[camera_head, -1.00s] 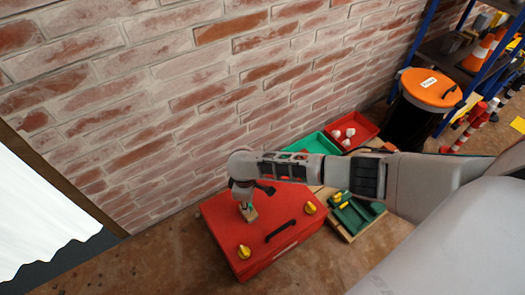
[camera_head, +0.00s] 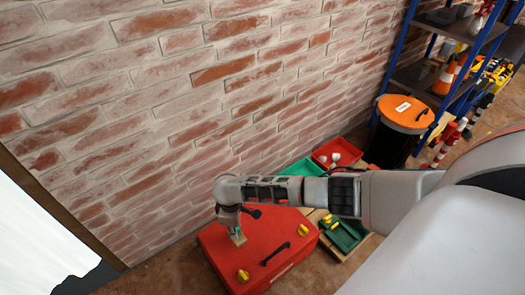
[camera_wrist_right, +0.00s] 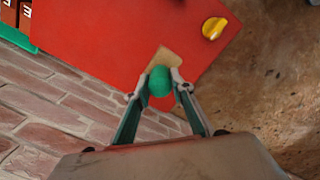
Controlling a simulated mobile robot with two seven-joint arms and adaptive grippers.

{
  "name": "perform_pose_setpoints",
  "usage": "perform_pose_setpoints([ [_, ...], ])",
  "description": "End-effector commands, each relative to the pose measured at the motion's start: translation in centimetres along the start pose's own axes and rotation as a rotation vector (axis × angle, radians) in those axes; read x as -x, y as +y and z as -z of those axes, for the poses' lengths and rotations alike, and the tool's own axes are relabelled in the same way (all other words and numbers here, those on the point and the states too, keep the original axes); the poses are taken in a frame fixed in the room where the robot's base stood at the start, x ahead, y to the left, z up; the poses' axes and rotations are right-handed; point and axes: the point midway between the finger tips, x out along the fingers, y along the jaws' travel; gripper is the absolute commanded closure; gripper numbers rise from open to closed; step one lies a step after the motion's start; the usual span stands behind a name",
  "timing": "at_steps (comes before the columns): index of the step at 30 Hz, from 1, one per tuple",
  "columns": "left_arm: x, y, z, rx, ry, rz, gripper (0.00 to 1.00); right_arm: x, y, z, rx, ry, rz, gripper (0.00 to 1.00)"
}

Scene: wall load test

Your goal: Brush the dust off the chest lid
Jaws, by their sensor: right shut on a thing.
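The red chest (camera_head: 232,258) stands on the floor by the brick wall, with a black handle (camera_head: 275,254) and yellow latches (camera_head: 243,275) on its lid. My right gripper (camera_head: 236,231) is over the left back part of the lid. In the right wrist view my right gripper (camera_wrist_right: 160,88) is shut on a brush with a green rounded handle (camera_wrist_right: 160,76) and a tan head (camera_wrist_right: 165,57). The brush head is at the lid's edge in that view; I cannot tell whether it touches. Dust on the lid is not discernible. My left gripper is not in view.
A green bin (camera_head: 304,167) and a red bin (camera_head: 350,150) with white items stand behind the chest along the wall. A green tray (camera_head: 352,236) sits to its right. An orange-lidded barrel (camera_head: 405,113) and shelving (camera_head: 425,80) are farther right.

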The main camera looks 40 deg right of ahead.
Motion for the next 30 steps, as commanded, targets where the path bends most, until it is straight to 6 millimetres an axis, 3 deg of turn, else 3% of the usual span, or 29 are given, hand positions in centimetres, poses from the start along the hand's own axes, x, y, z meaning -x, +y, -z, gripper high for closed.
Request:
perform_pose_setpoints([
  [1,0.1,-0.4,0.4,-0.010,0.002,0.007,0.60,1.2,0.3,0.1,-0.001,0.007,-0.006,0.97],
  [9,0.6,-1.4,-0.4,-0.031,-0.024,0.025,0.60,3.4,0.5,-0.6,-0.007,0.007,-0.006,0.97],
  [26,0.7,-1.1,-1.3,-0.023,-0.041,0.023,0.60,3.6,0.3,-1.1,-0.010,0.001,0.001,0.97],
  [30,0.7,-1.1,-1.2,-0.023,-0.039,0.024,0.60,6.1,1.1,0.5,-0.048,0.006,-0.004,0.97],
])
